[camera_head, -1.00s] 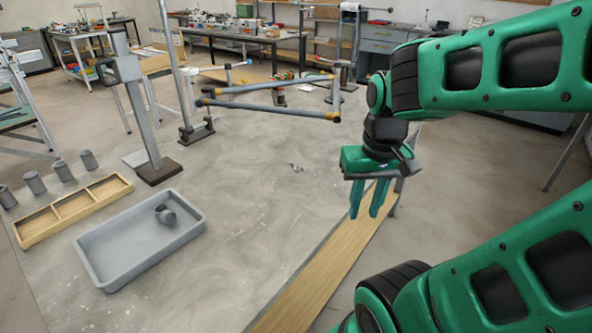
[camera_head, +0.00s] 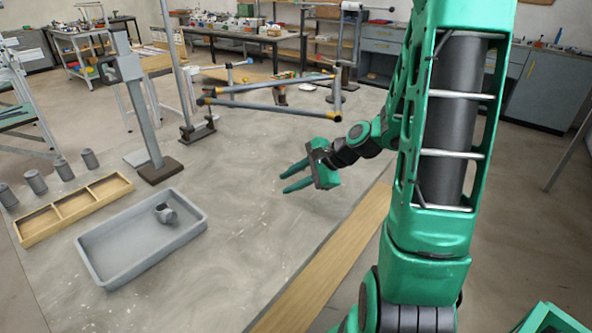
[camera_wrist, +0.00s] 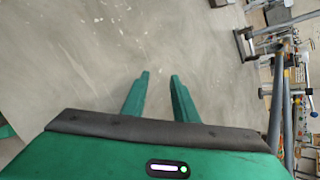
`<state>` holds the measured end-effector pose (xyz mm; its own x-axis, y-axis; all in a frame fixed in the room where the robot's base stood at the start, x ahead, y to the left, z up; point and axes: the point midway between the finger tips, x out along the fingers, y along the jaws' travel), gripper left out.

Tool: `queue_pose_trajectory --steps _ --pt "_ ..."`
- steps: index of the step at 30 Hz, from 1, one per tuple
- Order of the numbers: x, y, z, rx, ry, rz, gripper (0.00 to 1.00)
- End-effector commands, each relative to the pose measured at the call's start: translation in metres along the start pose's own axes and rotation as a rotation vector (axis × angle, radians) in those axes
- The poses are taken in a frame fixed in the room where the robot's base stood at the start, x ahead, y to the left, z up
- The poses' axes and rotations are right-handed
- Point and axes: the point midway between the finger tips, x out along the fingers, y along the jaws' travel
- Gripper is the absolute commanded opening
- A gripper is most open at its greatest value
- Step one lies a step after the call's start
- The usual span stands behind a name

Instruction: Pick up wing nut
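My gripper (camera_head: 283,184) is over the grey tabletop, right of its middle, with its fingers pointing left in the head view. In the wrist view my gripper (camera_wrist: 160,75) shows two green fingers apart with nothing between them. I cannot make out the wing nut in either current view. In the earlier head view a small grey piece, perhaps the wing nut, lies on the tabletop where my fingers now show. My gripper may be hiding it in the head view.
A grey tray (camera_head: 103,270) holding a grey pipe fitting (camera_head: 165,213) stands at the left. Beside it is a wooden divided box (camera_head: 36,238), with several grey cylinders behind. A pipe frame (camera_head: 270,108) spans the back, near a post stand (camera_head: 159,171). The front middle is clear.

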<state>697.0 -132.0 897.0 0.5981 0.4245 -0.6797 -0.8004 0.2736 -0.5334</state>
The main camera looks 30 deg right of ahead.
Motion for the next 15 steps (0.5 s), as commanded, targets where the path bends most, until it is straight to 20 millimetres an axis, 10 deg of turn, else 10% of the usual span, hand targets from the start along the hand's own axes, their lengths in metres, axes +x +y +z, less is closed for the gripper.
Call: queue_pose_trajectory --steps 7,15 --pt "-0.021 -0.033 -0.068 0.652 -0.143 -0.243 0.27" --pt "-0.037 -0.049 -0.101 0.943 -0.24 -0.36 0.27"
